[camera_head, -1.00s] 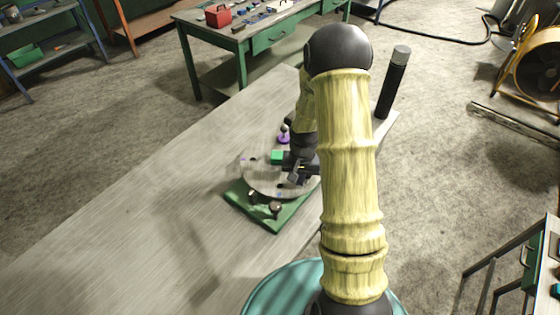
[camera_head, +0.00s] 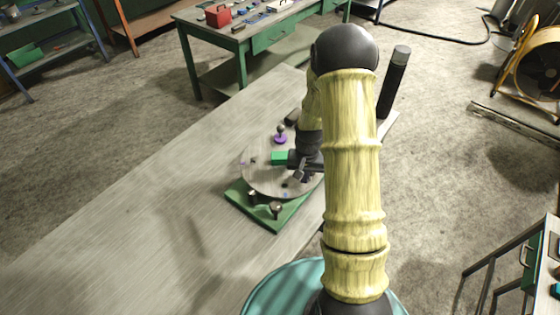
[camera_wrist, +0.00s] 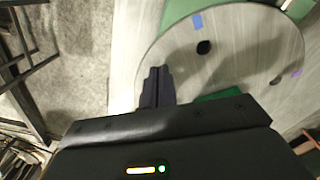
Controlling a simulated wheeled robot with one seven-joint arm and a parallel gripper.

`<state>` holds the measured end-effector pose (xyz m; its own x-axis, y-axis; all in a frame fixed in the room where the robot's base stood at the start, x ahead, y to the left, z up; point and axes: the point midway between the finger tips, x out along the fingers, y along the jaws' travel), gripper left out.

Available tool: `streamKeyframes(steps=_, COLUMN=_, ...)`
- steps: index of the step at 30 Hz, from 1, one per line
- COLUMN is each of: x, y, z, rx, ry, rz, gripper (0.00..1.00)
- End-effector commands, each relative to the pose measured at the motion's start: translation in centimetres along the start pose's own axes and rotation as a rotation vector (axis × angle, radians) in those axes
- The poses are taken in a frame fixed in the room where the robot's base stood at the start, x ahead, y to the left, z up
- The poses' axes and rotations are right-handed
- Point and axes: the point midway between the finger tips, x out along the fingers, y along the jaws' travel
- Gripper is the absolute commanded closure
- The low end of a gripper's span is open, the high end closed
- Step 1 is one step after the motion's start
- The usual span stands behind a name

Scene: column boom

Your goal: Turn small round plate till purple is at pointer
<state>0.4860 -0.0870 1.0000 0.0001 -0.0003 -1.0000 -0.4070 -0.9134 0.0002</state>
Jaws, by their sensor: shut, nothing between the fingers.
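The round grey plate (camera_head: 262,178) lies flat on a green base (camera_head: 240,199) on the bench. It has dark holes and small coloured marks. A blue mark (camera_head: 286,195) is near its front edge and also shows in the wrist view (camera_wrist: 197,21). A purple mark (camera_head: 243,162) is at its left edge, and one shows in the wrist view (camera_wrist: 296,72). I cannot make out the pointer.
The wooden bench (camera_head: 130,215) is clear to the left. A green table (camera_head: 265,42) with a red box is behind.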

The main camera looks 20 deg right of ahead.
Motion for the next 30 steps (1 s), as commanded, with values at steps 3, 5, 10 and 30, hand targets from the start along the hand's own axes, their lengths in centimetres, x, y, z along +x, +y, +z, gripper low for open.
streamKeyframes(steps=3, x=0.0, y=0.1, z=-0.1, rx=0.000, ry=0.000, rz=0.000, gripper=1.00)
streamKeyframes(steps=5, x=0.0, y=0.2, z=-0.2, rx=0.001, ry=0.000, rz=0.000, gripper=1.00)
streamKeyframes(steps=10, x=0.0, y=0.7, z=-0.7, rx=0.001, ry=0.001, rz=0.000, gripper=1.00)
streamKeyframes(steps=30, x=0.0, y=1.4, z=-1.5, rx=0.001, ry=0.000, rz=0.000, gripper=1.00)
